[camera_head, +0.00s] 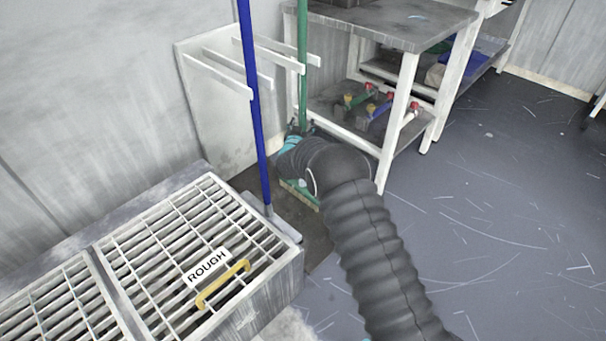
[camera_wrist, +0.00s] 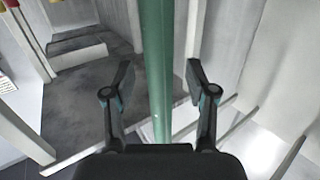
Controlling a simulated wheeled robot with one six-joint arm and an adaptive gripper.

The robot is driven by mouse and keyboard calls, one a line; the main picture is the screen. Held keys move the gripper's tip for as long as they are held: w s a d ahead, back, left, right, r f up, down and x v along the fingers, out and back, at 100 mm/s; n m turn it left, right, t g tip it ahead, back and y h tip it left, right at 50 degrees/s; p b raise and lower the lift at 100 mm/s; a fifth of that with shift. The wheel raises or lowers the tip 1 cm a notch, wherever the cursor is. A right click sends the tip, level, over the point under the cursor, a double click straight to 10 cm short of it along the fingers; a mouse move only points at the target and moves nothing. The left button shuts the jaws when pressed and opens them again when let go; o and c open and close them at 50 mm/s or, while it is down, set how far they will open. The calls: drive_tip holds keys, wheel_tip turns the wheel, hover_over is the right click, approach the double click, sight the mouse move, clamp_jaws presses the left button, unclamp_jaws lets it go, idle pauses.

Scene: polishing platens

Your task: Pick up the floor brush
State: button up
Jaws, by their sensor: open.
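The floor brush has a long green handle (camera_head: 302,60) standing upright in front of the white rack. Its green head (camera_head: 300,193) rests low on the dark floor, partly hidden by my sleeved arm. In the wrist view the green handle (camera_wrist: 157,60) runs from top to bottom through the gap between the fingers. My gripper (camera_wrist: 160,82) is open around the handle, with a visible gap on both sides. In the head view my gripper is mostly hidden by my arm, low beside the handle.
A blue pole (camera_head: 252,110) stands left of the green handle. A white rack (camera_head: 217,110) with bars is behind. A bench (camera_head: 400,28) with valves on its lower shelf is close at right. A grated box (camera_head: 150,262) marked ROUGH fills the lower left. Open floor (camera_head: 500,200) lies right.

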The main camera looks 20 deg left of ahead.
drive_tip(key=shift+w+a, duration=0.1)
drive_tip(key=shift+w, duration=0.4)
clamp_jaws()
drive_tip(key=shift+r, duration=0.15)
